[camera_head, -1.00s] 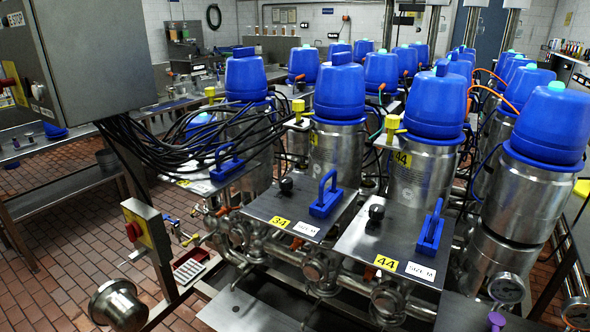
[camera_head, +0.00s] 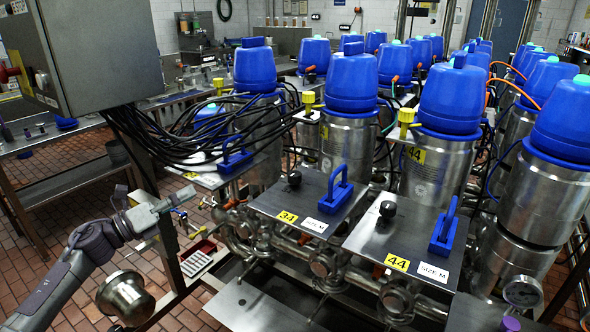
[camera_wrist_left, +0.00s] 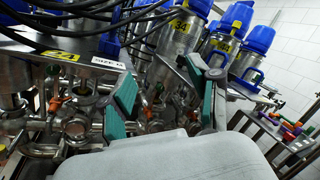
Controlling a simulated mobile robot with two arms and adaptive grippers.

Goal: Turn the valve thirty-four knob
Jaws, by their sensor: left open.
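The plate marked 34 (camera_head: 276,197) is a grey metal panel with a yellow 34 label, a white SIZE M label and a blue handle (camera_head: 335,191). The black round valve thirty-four knob (camera_head: 294,178) stands upright near its back left. My left gripper (camera_head: 160,217) is to the left of the plate, well apart from the knob. In the left wrist view, my left gripper (camera_wrist_left: 165,85) shows two spread fingers with green pads and nothing between them. Pipes and valves lie beyond the fingers. I cannot make out the knob there. My right gripper is not in view.
The plate marked 44 (camera_head: 374,235) with its own black knob (camera_head: 388,209) sits right of plate 34. Tall steel cylinders with blue caps (camera_head: 351,78) stand behind. Black cables (camera_head: 165,140) hang from a grey cabinet (camera_head: 95,55) at the left.

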